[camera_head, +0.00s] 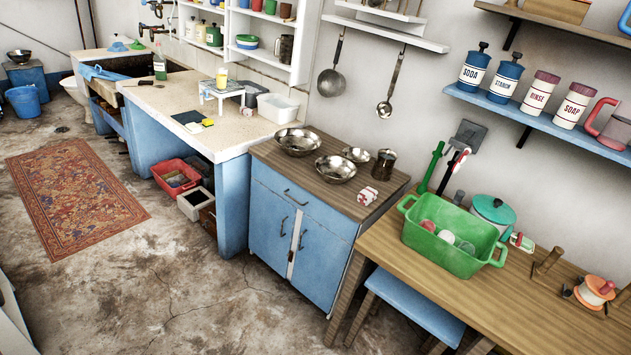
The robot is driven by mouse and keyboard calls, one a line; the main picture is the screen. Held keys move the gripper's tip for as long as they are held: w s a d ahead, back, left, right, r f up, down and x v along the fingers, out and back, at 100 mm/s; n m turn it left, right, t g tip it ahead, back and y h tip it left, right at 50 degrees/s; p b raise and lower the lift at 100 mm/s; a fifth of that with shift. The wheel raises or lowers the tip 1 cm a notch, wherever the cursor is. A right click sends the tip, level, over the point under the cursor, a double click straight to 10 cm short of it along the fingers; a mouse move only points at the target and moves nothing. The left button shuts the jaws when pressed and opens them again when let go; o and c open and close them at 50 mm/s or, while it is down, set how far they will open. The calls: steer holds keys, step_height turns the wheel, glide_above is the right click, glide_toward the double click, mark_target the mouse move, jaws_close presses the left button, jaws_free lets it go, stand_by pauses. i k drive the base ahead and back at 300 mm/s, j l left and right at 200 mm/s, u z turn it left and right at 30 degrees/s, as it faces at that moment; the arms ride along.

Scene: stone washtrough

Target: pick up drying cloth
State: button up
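A blue cloth (97,73) lies draped over the near edge of the dark stone trough (140,64), at the far left end of the counter. It looks like the drying cloth, though it is small and far off in this view. A flat dark blue item (186,117) lies on the counter with a yellow piece (208,122) beside it; I cannot tell whether it is cloth. My gripper does not show in this view.
A blue cabinet (284,229) with metal bowls and a wooden table (480,300) with a green tub (447,246) stand nearer. A patterned rug (75,198) lies on the left floor. Bare concrete (190,275) is clear in front.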

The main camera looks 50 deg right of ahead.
mark_target(365, 196)
steer(key=i+z, duration=0.25)
steer(key=i, duration=0.4)
steer(key=i+j+z, duration=0.3)
steer(key=i, duration=0.3)
steer(key=i+l+z, duration=0.1)
steer(key=i+z, duration=0.7)
steer(key=z, duration=0.2)
steer(key=i+j+z, duration=0.2)
steer(key=i+z, duration=0.25)
steer(key=i+j+z, duration=0.25)
steer(key=z, duration=0.25)
steer(key=i+j+z, duration=0.4)
steer(key=i, duration=0.2)
steer(key=i+j+z, duration=0.45)
steer(key=i+j, duration=0.05)
steer(key=i, duration=0.05)
